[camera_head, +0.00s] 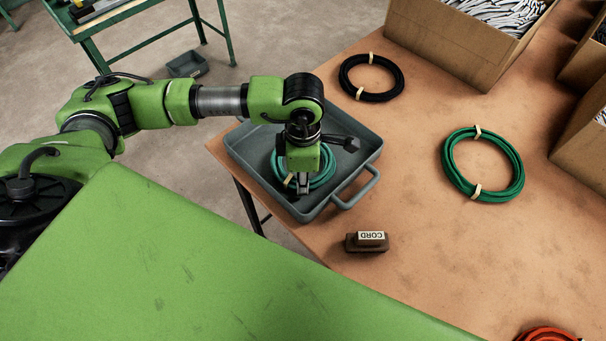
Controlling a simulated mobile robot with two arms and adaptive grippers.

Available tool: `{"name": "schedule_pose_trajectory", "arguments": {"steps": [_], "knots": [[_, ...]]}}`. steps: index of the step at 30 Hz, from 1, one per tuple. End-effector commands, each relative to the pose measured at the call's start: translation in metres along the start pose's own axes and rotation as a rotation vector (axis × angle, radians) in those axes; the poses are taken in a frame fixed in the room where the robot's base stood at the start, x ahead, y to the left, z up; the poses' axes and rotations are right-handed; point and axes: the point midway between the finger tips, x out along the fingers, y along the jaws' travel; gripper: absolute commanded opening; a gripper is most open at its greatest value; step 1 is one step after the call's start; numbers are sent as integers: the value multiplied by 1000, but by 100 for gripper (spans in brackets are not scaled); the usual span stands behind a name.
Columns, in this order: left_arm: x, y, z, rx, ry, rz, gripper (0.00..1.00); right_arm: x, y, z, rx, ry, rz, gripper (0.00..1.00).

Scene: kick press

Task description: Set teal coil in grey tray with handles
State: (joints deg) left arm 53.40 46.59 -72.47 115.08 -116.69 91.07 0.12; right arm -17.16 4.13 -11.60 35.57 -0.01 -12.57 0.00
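The teal coil (325,174) is inside the grey tray with handles (345,190), lying on its floor as far as I can see. A pale tie shows on the coil's left side. My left arm reaches in from the left, and my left gripper (303,186) points down over the coil, at its near part. The arm and gripper hide the coil's middle and part of the tray. I cannot tell whether the fingers are open or closed on the coil. The tray sits at the table's left corner, one handle facing front right. My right gripper is not in view.
On the brown table (430,240) lie a black coil (345,75), a green coil (448,168), an orange coil (548,334) and a block labelled CORD (366,243). Cardboard boxes (435,42) stand at the back and right. The table's middle is clear.

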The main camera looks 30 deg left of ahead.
Motion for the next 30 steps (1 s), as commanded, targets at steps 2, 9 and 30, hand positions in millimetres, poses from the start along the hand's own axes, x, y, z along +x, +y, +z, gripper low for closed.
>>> {"name": "schedule_pose_trajectory", "arguments": {"steps": [2,9,30], "knots": [[0,0,1,0,-2,1,0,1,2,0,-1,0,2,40],[2,0,0,0,-1,0,37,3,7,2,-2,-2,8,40],[-49,2,1,1,-5,7,37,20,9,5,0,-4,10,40]]}}
